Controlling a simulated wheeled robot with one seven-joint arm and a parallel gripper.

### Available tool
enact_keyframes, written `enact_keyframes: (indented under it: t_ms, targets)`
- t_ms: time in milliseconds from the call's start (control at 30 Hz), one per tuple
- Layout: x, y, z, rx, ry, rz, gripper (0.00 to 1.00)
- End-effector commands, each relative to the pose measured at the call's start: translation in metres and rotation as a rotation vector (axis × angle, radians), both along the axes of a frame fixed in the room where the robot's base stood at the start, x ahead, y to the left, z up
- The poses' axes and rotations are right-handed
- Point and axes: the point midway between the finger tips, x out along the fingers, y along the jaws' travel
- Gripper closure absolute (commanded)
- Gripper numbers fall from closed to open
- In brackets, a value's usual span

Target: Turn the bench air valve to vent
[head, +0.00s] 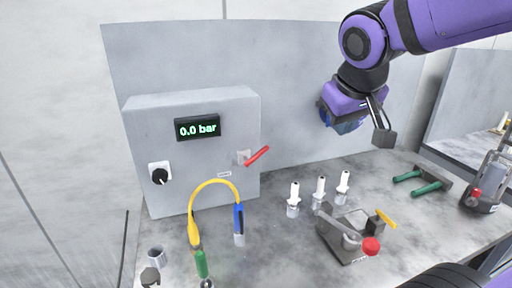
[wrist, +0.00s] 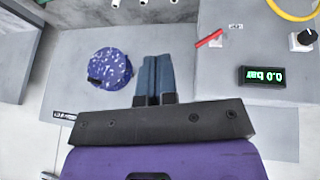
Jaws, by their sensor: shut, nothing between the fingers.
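A red lever (head: 258,156), apparently the bench air valve, sits on a small light plate on the front of the grey box (head: 190,205). It slants up to the right. In the wrist view, which is upside down, the lever (wrist: 210,39) lies beyond and right of my fingers. The box display (head: 197,128) reads 0.0 bar. My gripper (wrist: 155,58) is shut and empty, raised in front of the back panel, to the right of the box and apart from the lever. In the head view my wrist hides most of the fingers.
A black knob (head: 160,176) is on the box's left. A yellow hose (head: 215,183) arches before the box. A blue speckled disc (wrist: 110,68) is beside my fingers.

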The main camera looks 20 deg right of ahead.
Motion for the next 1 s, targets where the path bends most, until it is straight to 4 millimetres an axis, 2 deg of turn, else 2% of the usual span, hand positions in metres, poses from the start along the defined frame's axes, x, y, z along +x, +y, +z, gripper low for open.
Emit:
enact_keyframes:
  t_ms: [167, 367, 467, 667, 800, 1000]
  targets:
    - [0.013, 0.009, 0.0, -0.049, 0.054, -0.01, 1.0]
    - [0.04, 0.019, -0.002, -0.122, 0.078, -0.018, 1.0]
    - [0.061, 0.028, -0.005, -0.17, 0.08, -0.018, 1.0]
    - [0.118, 0.058, -0.019, -0.288, 0.049, -0.003, 1.0]
    - [0.159, 0.087, -0.035, -0.357, 0.004, 0.023, 1.0]
    - [0.204, 0.131, -0.061, -0.417, -0.069, 0.068, 1.0]
